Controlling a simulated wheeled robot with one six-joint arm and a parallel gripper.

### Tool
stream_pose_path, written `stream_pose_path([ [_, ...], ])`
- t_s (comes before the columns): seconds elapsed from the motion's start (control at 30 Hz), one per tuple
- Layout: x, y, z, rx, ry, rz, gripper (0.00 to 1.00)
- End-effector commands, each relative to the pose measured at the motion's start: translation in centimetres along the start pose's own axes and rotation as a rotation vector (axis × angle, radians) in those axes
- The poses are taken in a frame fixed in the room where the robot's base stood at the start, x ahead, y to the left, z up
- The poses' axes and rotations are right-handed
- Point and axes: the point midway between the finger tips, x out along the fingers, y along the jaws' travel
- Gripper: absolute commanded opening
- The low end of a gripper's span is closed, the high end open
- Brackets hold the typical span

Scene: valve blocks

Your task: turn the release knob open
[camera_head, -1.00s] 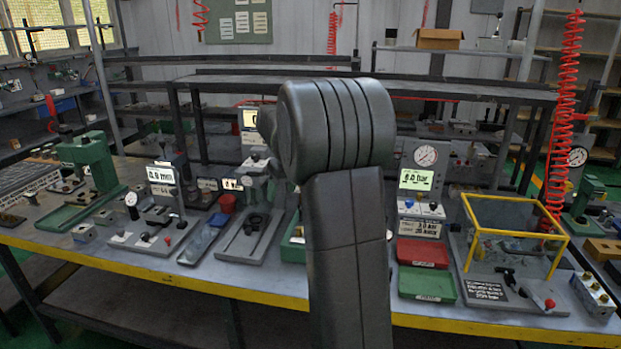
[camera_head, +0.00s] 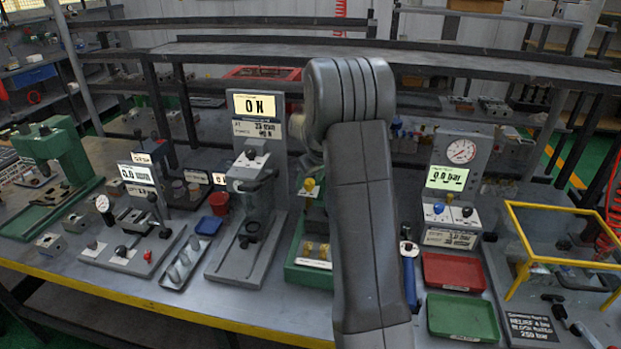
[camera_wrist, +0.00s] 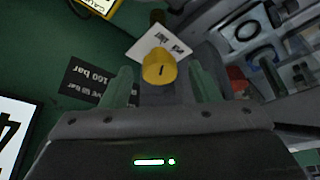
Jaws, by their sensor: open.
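A yellow knob (camera_wrist: 159,70) with a short dark mark on its face shows in the wrist view, in front of a white label (camera_wrist: 160,42) with upside-down print. I take it for the release knob. In the head view a small yellow knob (camera_head: 309,186) shows on the green-based fixture (camera_head: 307,270), left of my arm. My gripper (camera_wrist: 160,78) is open, with one finger on each side of the yellow knob in the picture. Gaps show between knob and fingers; I cannot tell the depth between them. In the head view my arm hides the gripper.
A grey stand with a "0 N" display (camera_head: 262,105) stands left of the fixture. A gauge stand (camera_head: 458,165), a red tray (camera_head: 455,272) and a green tray (camera_head: 462,317) are to the right. A yellow-framed box (camera_head: 570,262) is farther right. A dark label (camera_wrist: 88,82) lies left of the fingers.

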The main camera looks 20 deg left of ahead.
Motion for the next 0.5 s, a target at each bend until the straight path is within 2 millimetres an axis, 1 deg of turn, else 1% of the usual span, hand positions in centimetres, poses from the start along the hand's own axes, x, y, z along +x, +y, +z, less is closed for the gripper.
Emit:
stream_pose_path([
  [0.23,0.10,0.01,0.00,0.000,0.000,0.000,0.55],
  [0.27,0.09,0.01,0.00,0.000,0.000,0.000,0.52],
  [0.3,0.09,0.01,0.00,0.000,0.000,0.000,0.44],
  [0.47,0.09,0.01,0.00,0.000,0.000,0.000,0.12],
  [0.5,0.08,0.01,0.00,0.000,0.000,0.000,0.11],
])
